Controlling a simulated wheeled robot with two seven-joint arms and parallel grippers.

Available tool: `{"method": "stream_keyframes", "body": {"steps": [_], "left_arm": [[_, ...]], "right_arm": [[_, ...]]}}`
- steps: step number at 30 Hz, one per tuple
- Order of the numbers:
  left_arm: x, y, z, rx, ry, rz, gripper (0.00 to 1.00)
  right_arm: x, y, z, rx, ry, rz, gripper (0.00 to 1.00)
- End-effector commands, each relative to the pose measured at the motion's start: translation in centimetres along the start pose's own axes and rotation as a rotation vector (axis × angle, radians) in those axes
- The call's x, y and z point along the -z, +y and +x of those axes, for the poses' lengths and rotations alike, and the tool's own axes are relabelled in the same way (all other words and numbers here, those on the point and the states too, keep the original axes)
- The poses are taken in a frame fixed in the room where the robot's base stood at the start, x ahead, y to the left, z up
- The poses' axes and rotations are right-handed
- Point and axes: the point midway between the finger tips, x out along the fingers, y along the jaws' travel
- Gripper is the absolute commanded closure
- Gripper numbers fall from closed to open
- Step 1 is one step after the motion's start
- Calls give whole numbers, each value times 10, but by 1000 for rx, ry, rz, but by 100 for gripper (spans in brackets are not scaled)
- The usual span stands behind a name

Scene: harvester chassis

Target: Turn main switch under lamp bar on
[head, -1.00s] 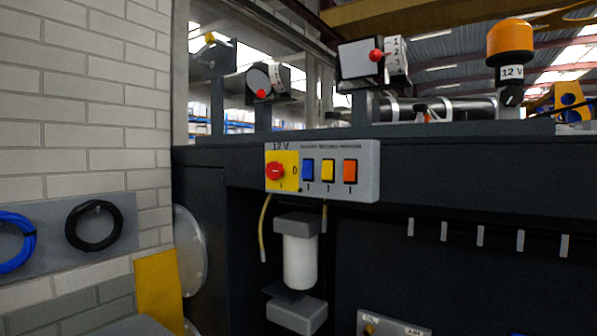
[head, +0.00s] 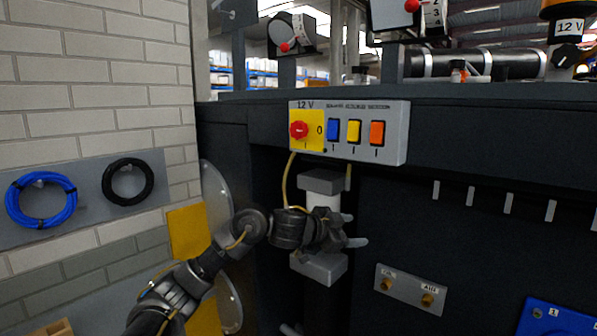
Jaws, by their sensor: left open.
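The main switch (head: 299,130) is a red rotary knob on a yellow plate marked 12 V, 0 and I. It sits at the left end of a grey switch panel (head: 392,145) on the dark chassis. My left gripper (head: 355,230) is open and empty below the panel, in front of the white filter cylinder (head: 322,200), part of which it hides. It is below and to the right of the knob and apart from it. My right gripper is not in view.
Blue (head: 333,130), yellow (head: 354,131) and orange (head: 376,133) rockers sit right of the knob. A yellowish cable (head: 286,180) hangs below the panel. A brick wall with a blue coil (head: 41,200) and black coil (head: 128,182) stands left.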

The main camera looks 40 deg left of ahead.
Motion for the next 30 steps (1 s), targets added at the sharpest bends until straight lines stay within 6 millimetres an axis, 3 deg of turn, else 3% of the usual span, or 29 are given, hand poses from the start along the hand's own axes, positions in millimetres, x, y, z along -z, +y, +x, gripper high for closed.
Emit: {"method": "stream_keyframes", "body": {"steps": [1,3,7,9,13,16,21,26,30], "left_arm": [[51,-25,-44,60,32,96,38],[92,-44,-96,134,48,185,38],[127,-71,-168,259,46,270,38],[137,-84,-201,319,40,287,38],[144,-105,-247,403,23,280,38],[145,-113,-266,434,14,267,38],[145,-116,-275,450,9,258,38],[145,-119,-267,447,9,256,38],[145,-127,-247,444,8,253,38]], "right_arm": [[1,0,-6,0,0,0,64],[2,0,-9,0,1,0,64],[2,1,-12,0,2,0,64],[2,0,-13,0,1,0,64],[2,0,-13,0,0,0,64],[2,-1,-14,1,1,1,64],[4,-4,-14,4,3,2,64],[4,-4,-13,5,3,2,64],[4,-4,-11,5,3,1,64]]}}
